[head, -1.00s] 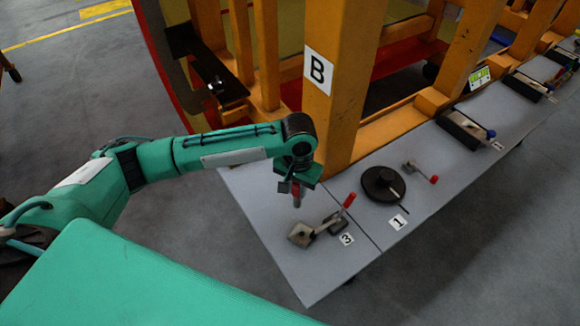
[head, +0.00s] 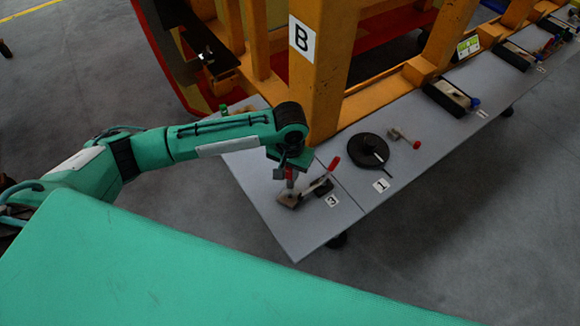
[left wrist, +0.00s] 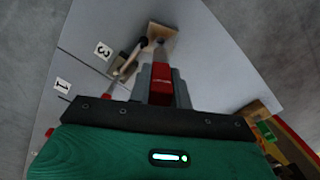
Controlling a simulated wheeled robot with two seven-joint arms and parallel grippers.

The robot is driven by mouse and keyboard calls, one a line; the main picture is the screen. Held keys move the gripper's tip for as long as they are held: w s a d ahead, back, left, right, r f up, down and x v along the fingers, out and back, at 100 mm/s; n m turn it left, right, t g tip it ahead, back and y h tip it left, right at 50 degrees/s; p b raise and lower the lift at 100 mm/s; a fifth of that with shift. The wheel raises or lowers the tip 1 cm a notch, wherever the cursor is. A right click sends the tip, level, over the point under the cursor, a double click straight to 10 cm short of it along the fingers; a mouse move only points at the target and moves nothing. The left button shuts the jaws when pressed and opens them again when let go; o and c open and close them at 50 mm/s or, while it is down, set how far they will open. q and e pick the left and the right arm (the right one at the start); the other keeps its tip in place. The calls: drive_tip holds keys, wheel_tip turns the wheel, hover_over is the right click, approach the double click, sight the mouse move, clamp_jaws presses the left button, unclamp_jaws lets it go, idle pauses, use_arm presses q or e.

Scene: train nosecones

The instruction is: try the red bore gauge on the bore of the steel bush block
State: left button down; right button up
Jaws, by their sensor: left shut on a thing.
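My left gripper (head: 289,172) is shut on the red bore gauge (head: 290,184) and holds it pointing down. The steel bush block (head: 287,200) is directly below it on the grey bench, beside a clamp with a red handle (head: 333,163). In the left wrist view the red gauge body (left wrist: 161,73) sits between the fingers, and its grey tip overlaps the block (left wrist: 167,31). The bore is hidden behind the gauge, so I cannot tell whether the tip is in it or just above it. My right gripper is not in view.
The clamp lies close to the right of the gauge, near label 3 (head: 332,201). A black round disc (head: 368,151) stands further along the bench, near label 1 (head: 381,185). An orange post (head: 322,75) marked B rises behind my left arm. The bench's front left is clear.

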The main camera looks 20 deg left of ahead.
sight(290, 188)
use_arm(q)
drive_tip(key=shift+f+b, duration=0.3)
drive_tip(key=shift+f, duration=2.5)
drive_tip(key=shift+f, duration=0.15)
drive_tip(key=shift+s+f+p, duration=0.15)
drive_tip(key=shift+f+p, duration=0.05)
drive_tip(key=shift+p, duration=0.25)
drive_tip(key=shift+r, duration=0.1)
drive_tip(key=shift+w+r, duration=0.2)
drive_tip(key=shift+r, duration=2.8)
